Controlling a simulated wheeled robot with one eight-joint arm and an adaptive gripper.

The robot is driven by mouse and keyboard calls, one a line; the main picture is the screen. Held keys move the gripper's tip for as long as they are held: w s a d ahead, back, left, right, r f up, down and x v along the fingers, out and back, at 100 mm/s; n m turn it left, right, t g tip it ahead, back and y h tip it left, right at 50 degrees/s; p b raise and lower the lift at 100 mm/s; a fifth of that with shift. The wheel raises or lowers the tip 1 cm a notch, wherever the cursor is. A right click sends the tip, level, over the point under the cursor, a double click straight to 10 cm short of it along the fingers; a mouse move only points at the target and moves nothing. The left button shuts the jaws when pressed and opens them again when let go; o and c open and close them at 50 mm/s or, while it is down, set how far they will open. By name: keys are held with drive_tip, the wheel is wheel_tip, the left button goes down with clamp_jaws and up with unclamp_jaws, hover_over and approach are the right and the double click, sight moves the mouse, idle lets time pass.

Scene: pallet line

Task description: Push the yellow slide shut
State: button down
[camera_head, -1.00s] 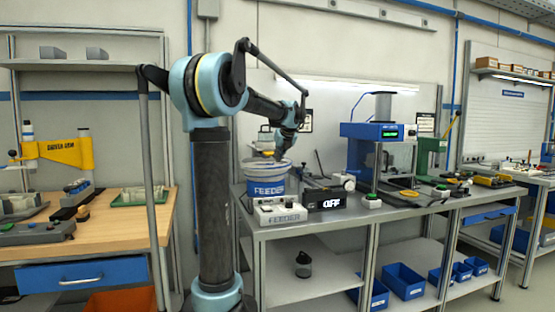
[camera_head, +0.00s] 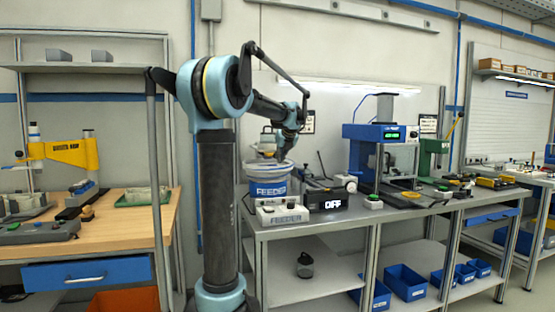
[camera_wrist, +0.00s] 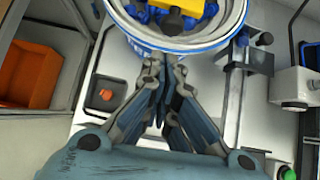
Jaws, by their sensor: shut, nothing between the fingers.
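A yellow part (camera_wrist: 180,10) with a dark piece on it shows at the top edge of the wrist view, over the round feeder bowl (camera_wrist: 231,32). I cannot tell for certain that it is the slide, as it is cut off by the frame. Blue pieces lie around it in the bowl. My gripper (camera_wrist: 166,78) is shut and empty, its fingers pointing toward the bowl's near rim. In the head view my gripper (camera_head: 283,157) is at the top of the white and blue feeder (camera_head: 268,187), partly hidden and small.
An orange bin (camera_wrist: 30,75) lies lower left.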

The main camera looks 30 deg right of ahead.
drive_tip(key=v, duration=1)
drive_tip(key=shift+s, duration=0.3)
drive_tip(key=s+a+f+n+g+y, duration=0.1)
drive_tip(key=s+a+f+n, duration=0.1)
drive_tip(key=a+f+n, duration=0.6)
drive_tip(key=s+a+f+n+g+y, duration=0.1)
drive_tip(key=s+a+f+n, duration=0.2)
drive_tip(key=a, duration=0.9)
drive_tip(key=s+a+f+n+g+y, duration=0.1)
drive_tip(key=a+f+n, duration=0.45)
drive_tip(key=a, duration=0.35)
drive_tip(key=s+a+f+n+g, duration=0.1)
drive_tip(key=s+a+f+n, duration=0.6)
drive_tip(key=s+f+n, duration=0.3)
drive_tip(key=s+a+f+n+g+h, duration=0.1)
drive_tip(key=s+a+f+n+g, duration=0.1)
drive_tip(key=s+a+f+n, duration=0.6)
wheel_tip(320, 180, down, 6)
drive_tip(key=s+n, duration=0.2)
drive_tip(key=n, duration=0.2)
drive_tip(key=shift+s, duration=0.4)
drive_tip(key=shift+r, duration=0.1)
